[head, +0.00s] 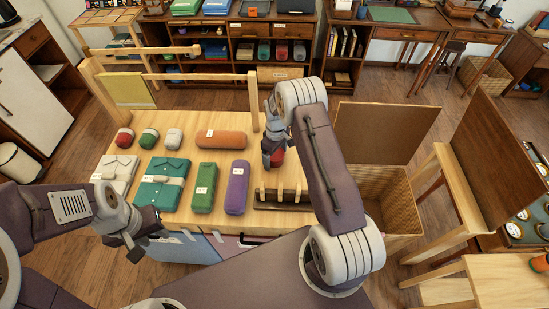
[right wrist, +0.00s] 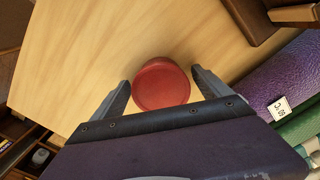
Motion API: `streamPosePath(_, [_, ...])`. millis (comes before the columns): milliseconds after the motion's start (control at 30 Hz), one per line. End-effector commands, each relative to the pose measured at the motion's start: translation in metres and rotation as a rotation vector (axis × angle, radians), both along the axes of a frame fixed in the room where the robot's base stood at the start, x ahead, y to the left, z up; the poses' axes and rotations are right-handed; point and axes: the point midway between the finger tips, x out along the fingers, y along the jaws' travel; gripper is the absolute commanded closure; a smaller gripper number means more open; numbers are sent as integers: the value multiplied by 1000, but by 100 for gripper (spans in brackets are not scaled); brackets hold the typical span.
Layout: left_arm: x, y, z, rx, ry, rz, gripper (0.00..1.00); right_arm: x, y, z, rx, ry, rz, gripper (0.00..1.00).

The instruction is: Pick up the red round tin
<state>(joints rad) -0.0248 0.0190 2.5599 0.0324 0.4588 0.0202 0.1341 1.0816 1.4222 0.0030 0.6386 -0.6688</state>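The red round tin (head: 277,158) is on the light wooden table, partly hidden by my right arm in the head view. In the right wrist view the tin (right wrist: 161,85) lies between the two fingers of my right gripper (right wrist: 160,88). The gripper is open, with a finger on each side and a small gap to the tin. In the head view my right gripper (head: 269,135) points down at the tin. My left gripper (head: 148,242) is at the table's front left edge, with its fingers apart and nothing between them.
An orange roll (head: 221,140), a purple roll (head: 237,188), a green roll (head: 204,188) and folded shirts (head: 160,182) lie left of the tin. A wooden rack (head: 283,196) stands in front of it. A wicker box (head: 396,190) with a raised lid is at right.

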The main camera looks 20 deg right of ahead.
Motion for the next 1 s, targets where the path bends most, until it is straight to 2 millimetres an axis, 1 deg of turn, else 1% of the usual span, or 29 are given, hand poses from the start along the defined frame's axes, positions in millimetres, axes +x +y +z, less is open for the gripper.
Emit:
streamPosePath(33, [0,0,0,0,0,0,64,0,0,0,0,0,0,23])
streamPosePath(67, [0,0,0,0,0,0,64,0,0,0,0,0,0,32])
streamPosePath(100, [0,0,0,0,0,0,64,0,0,0,0,0,0,43])
streamPosePath(167, [0,0,0,0,0,0,64,0,0,0,0,0,0,60])
streamPosePath(200, [0,0,0,0,0,0,64,0,0,0,0,0,0,71])
streamPosePath(233, [0,0,0,0,0,0,64,0,0,0,0,0,0,74])
streamPosePath(400, [0,0,0,0,0,0,64,0,0,1,0,0,0,74])
streamPosePath(467, [0,0,-1,0,0,0,64,0,0,4,0,-1,0,74])
streamPosePath(567, [0,0,-3,0,0,0,64,1,0,20,0,-4,0,74])
streamPosePath(700, [0,0,-7,0,0,0,64,1,0,55,-1,-5,0,74])
streamPosePath(800, [0,0,-9,0,0,0,64,1,0,77,0,-4,0,74])
streamPosePath(900, [0,0,-9,0,0,0,64,1,0,92,0,-2,0,74])
streamPosePath(1000, [0,0,-10,0,0,0,64,0,0,100,0,0,0,74])
